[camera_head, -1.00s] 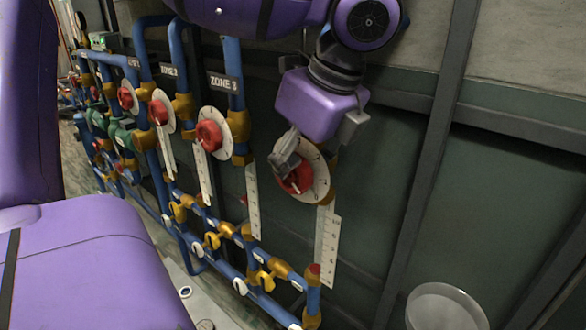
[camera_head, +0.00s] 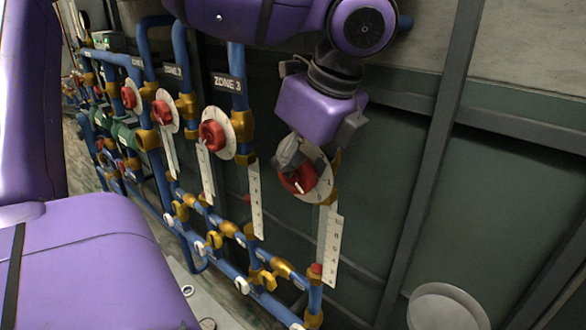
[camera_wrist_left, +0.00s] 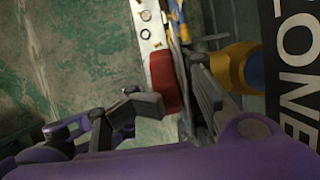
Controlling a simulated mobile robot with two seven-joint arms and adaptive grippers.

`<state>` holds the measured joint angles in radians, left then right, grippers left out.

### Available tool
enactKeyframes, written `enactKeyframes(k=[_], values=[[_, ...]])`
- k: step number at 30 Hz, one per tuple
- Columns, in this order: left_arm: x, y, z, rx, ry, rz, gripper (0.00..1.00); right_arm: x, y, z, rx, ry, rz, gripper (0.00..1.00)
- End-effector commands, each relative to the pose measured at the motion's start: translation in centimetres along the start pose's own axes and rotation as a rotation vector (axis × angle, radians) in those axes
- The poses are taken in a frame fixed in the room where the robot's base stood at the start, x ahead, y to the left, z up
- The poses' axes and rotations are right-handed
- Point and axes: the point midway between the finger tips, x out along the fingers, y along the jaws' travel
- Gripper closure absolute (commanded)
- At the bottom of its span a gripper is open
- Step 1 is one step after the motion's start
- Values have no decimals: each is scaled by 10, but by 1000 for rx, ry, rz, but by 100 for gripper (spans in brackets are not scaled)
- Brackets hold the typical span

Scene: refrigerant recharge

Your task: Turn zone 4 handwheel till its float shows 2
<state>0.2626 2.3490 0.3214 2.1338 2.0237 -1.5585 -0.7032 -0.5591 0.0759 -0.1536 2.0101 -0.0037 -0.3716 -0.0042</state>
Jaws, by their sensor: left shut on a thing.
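The zone 4 handwheel (camera_head: 297,181) is red, with a white pointer mark, in front of a round pale dial (camera_head: 323,180). My left gripper (camera_head: 290,156) is shut on the handwheel from above. In the left wrist view, the red wheel (camera_wrist_left: 166,84) lies between the two dark fingers (camera_wrist_left: 172,102). Below the dial hangs a white scale (camera_head: 333,245) with black figures. The red float (camera_head: 316,268) sits near the scale's low end. The figures beside it are too small to read surely. My right gripper is not in view.
The zone 3 handwheel (camera_head: 212,136) and its scale (camera_head: 255,200) stand just left, with more zones beyond. A pale bucket (camera_head: 445,306) stands at the lower right. The green wall right of the dial is clear.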

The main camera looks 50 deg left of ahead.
Motion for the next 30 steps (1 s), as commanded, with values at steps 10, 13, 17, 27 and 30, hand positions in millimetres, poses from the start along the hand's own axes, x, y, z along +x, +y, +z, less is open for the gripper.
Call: enactKeyframes(k=[10,13,17,27,30], values=[[-5,-3,5,-11,195,-16,98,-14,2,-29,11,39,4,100],[-5,-4,5,-11,284,-18,98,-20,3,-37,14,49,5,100],[-4,-4,6,-12,407,-20,98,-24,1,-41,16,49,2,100],[-6,-4,8,-11,734,-27,98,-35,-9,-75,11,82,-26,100],[-6,-4,8,-9,825,-29,98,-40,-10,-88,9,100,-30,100]])
